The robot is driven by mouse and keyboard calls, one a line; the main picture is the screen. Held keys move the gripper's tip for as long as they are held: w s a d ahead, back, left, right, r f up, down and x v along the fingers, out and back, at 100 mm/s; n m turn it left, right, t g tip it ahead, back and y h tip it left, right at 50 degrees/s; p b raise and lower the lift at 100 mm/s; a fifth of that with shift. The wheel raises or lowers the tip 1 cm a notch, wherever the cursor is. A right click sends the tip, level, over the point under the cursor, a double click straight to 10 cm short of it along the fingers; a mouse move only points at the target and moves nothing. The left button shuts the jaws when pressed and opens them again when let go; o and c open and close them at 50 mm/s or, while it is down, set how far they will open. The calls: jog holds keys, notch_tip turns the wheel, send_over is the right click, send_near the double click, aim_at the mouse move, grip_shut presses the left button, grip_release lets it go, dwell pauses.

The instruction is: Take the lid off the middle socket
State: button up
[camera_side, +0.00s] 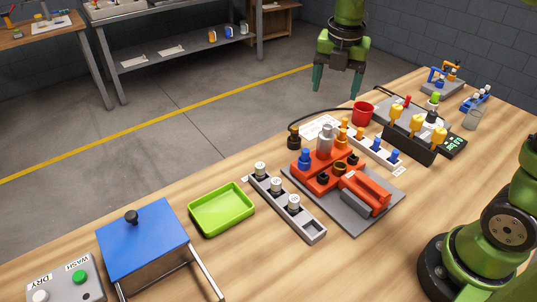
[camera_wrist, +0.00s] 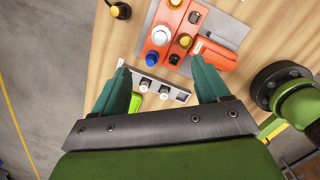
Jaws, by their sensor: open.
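A red block (camera_side: 316,181) stands on a grey plate (camera_side: 358,226) on the table. Its back row carries a blue capped piece (camera_side: 305,158), a taller grey capped piece (camera_side: 324,141) in the middle and an orange one (camera_side: 342,134). The wrist view shows the grey piece from above as a white round top (camera_wrist: 161,35), beside the blue one (camera_wrist: 152,60). In front of them are several dark openings, one with a yellow ring (camera_side: 340,168). My gripper (camera_side: 337,88) is open and empty, high above and behind the block. Which part is the lid is not certain.
A grey rack (camera_side: 312,226) with three white-and-black pieces and a green tray (camera_side: 222,210) stand left of the plate. A blue-topped stand (camera_side: 145,240) is further left. A red cup (camera_side: 362,112) and a dark holder with yellow-topped tools (camera_side: 408,147) stand behind and right.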

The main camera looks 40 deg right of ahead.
aim_at(330, 127)
jog(key=f, duration=0.3)
jog(key=f+n, duration=0.1)
jog(key=f, duration=0.2)
jog(key=d+f+n, duration=0.1)
jog(key=f, duration=0.3)
jog(key=shift+w+d, duration=0.1)
jog(key=shift+w, duration=0.25)
jog(key=shift+w+d+f, duration=0.1)
jog(key=shift+w+f, duration=0.1)
jog(key=shift+f, duration=0.9)
jog(key=shift+w+d+f, duration=0.1)
jog(key=shift+w+f, duration=0.05)
jog(key=shift+f, duration=0.9)
jog(key=shift+w+d+f, duration=0.1)
jog(key=shift+w+f, duration=0.1)
jog(key=shift+f, duration=0.9)
jog(key=shift+a, duration=0.1)
jog(key=c, duration=1.1)
